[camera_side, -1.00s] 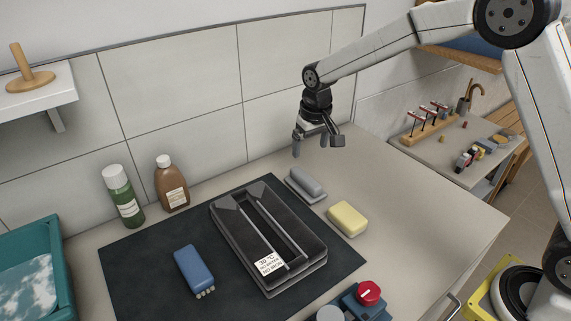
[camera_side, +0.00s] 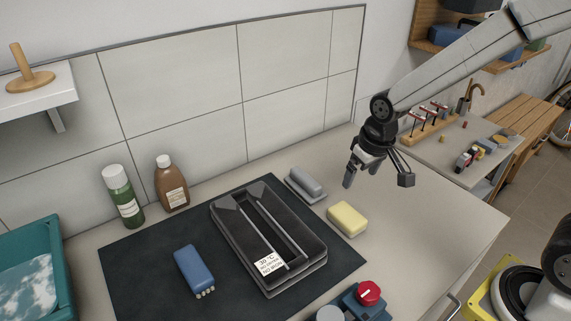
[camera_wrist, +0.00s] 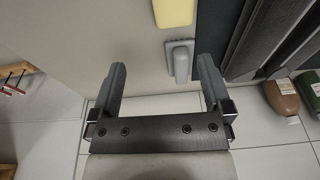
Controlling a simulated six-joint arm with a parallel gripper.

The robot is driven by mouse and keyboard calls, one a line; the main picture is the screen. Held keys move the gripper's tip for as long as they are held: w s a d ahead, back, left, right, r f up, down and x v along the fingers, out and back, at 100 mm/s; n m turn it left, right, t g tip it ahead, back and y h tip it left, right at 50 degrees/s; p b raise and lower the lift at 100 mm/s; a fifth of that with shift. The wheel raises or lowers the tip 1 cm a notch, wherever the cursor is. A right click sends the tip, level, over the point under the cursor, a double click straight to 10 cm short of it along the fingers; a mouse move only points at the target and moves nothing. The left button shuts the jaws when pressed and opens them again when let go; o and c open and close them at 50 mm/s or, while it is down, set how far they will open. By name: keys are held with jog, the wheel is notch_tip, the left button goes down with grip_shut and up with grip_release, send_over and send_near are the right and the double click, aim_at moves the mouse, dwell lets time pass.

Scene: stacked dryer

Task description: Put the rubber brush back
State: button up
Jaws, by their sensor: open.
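A blue brush (camera_side: 193,268) with pale nubs at its near end lies on the dark mat (camera_side: 140,270), left of the black stacked dryer (camera_side: 268,240); I take it for the rubber brush. My gripper (camera_side: 378,178) is open and empty, above the counter to the right of the dryer, apart from everything. In the wrist view my gripper (camera_wrist: 161,68) shows its two fingers spread. The blue brush does not show in the wrist view.
A grey bar on a flat base (camera_side: 305,184) and a yellow block (camera_side: 347,219) lie right of the dryer. Green (camera_side: 124,197) and brown (camera_side: 171,184) bottles stand behind the mat. A teal basin (camera_side: 60,270) is at left, a red knob (camera_side: 368,292) in front.

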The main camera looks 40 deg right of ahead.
jog(key=s+d+f, duration=0.1)
jog(key=s, duration=0.8)
jog(key=shift+s+f, duration=0.2)
jog(key=shift+f, duration=0.15)
